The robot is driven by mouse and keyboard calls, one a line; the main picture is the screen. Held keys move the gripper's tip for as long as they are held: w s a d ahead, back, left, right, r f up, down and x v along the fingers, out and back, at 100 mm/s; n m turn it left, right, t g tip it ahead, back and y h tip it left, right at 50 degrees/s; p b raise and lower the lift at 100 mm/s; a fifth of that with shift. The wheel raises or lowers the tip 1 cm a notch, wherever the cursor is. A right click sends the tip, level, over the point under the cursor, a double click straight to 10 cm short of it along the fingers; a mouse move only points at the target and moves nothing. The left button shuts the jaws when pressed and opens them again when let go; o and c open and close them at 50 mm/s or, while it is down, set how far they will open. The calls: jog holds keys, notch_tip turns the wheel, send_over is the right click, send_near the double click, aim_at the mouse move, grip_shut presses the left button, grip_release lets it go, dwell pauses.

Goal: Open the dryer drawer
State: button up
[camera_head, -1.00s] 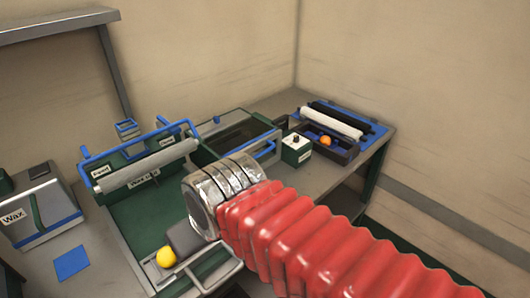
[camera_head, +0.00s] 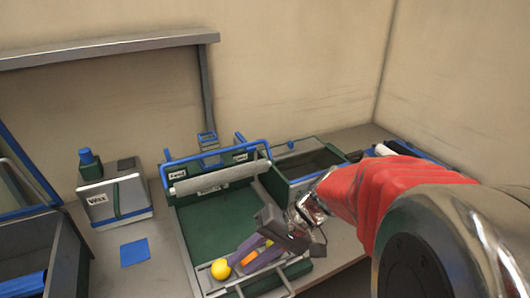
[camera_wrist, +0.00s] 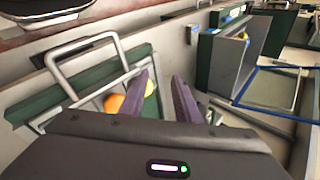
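No label that I can read names the dryer. A light tray with a bar handle (camera_head: 266,284) is at the front of the green machine (camera_head: 205,225); I cannot tell if it is the dryer drawer. In the wrist view a grey looped handle (camera_wrist: 84,47) stands up at the left. A yellow fruit (camera_head: 219,269) and an orange fruit (camera_head: 249,258) are at the tray. My gripper (camera_head: 240,264) is over the tray, with purple fingers apart. In the wrist view its fingers (camera_wrist: 161,84) are open with nothing held, and the orange fruit (camera_wrist: 114,103) is left of them.
A wax unit (camera_head: 113,200) and a blue square (camera_head: 135,252) are to the left. A green open bin (camera_head: 304,165) with a blue handle is behind my arm. A dark open box (camera_head: 38,245) is at the left edge. A grey shelf (camera_head: 100,51) is above.

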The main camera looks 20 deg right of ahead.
jog(key=w+d+f+m+t+y, duration=0.1)
jog(key=w+d+m+t, duration=0.3)
jog(key=d, duration=0.5)
jog(key=w+d+f+m+t+y, duration=0.1)
jog(key=w+d+m+t, duration=0.2)
jog(key=w+d+t, duration=0.55)
jog(key=s+d+f+m+t+h, duration=0.2)
jog(key=d+h, duration=0.3)
jog(key=d, duration=0.6)
jog(key=s+d+f+m+t+h, duration=0.3)
jog(key=s+d+f+m+h, duration=0.1)
jog(key=d, duration=0.7)
jog(key=shift+s+f+m+h, duration=0.3)
jog(key=shift+s+m+h, duration=0.15)
jog(key=shift+s, duration=0.25)
jog(key=shift+w, duration=0.15)
jog(key=w+r, duration=0.1)
jog(key=w, duration=0.8)
jog(key=w+r, duration=0.1)
jog(key=w, duration=0.3)
jog(key=shift+w+a+r, duration=0.15)
jog(key=shift+a+r, duration=0.05)
jog(key=shift+r, duration=0.1)
